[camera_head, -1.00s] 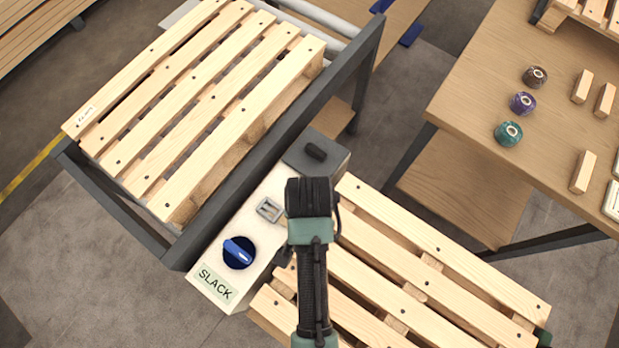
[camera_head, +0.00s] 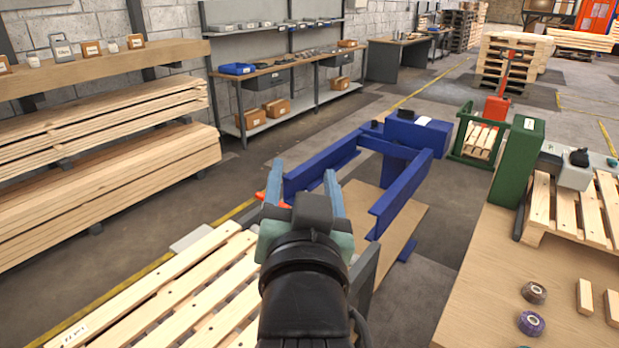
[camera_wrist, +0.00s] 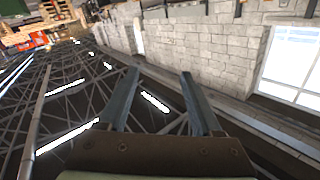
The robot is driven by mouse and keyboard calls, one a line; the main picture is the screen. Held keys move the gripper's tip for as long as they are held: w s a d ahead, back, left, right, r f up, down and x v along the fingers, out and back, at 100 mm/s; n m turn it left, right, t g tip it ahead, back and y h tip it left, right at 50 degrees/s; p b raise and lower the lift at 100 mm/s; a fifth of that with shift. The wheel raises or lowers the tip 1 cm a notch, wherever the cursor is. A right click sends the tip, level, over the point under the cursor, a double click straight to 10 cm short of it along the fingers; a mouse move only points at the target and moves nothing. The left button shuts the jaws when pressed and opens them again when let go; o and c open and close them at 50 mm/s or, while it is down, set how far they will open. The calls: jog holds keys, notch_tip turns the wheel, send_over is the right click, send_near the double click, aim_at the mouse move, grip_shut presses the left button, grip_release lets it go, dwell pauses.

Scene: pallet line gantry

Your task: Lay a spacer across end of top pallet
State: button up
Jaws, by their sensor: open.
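My gripper (camera_head: 303,182) is raised in the middle of the head view, its two blue-grey fingers apart and nothing between them. In the wrist view it (camera_wrist: 158,76) is open too and points up at the roof trusses and wall. A slatted wooden pallet (camera_head: 185,300) with a small label lies at the lower left, below and left of my gripper; its near part is cut off. Small wooden blocks, which may be the spacers, lie on the bench at the lower right: one block (camera_head: 585,297) and another (camera_head: 612,308). My gripper is far from them.
A blue frame (camera_head: 400,190) stands just beyond my gripper. Stacked boards (camera_head: 100,185) fill the left rack. Grey floor lies between.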

jog(key=s+r+n+t, duration=0.1)
jog(key=s+r+t, duration=0.3)
jog(key=r, duration=0.7)
jog(key=s+r+n+t, duration=0.1)
jog(key=s+r+t, duration=0.4)
jog(key=s+r, duration=0.3)
notch_tip(320, 180, up, 5)
jog(key=shift+s+d+f+n, duration=0.15)
jog(key=shift+d+f+n, duration=0.05)
jog(key=shift+d+n, duration=0.1)
jog(key=shift+c, duration=0.2)
